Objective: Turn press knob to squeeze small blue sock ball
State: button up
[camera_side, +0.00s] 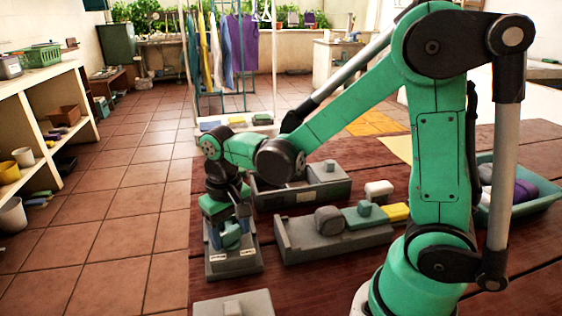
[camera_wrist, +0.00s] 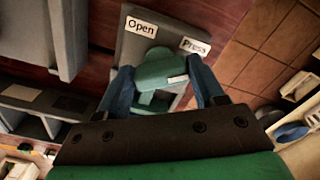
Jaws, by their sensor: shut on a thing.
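My gripper (camera_wrist: 162,82) is shut on the teal press knob (camera_wrist: 158,66), with one blue finger on each side of it. The knob sits on a grey base that carries an "Open" label (camera_wrist: 141,27) and a "Press" label (camera_wrist: 195,46). A white mark on the knob lies at its right side, on the "Press" label's side. In the side view my gripper (camera_side: 229,222) points down over the grey press base (camera_side: 235,266) at the table's left edge. I cannot make out a small blue sock ball in either view.
Another grey fixture (camera_side: 300,243) with a teal and a yellow part lies right of the press. A grey box (camera_side: 330,185) stands behind. A teal tub (camera_side: 484,214) with purple and white items is at right. Tiled floor lies left of the table.

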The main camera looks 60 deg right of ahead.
aim_at(230, 231)
dwell(0.8)
jog(key=o, duration=1.3)
jog(key=shift+c, duration=0.2)
jog(key=shift+r, duration=0.1)
jog(key=shift+r, duration=2.7)
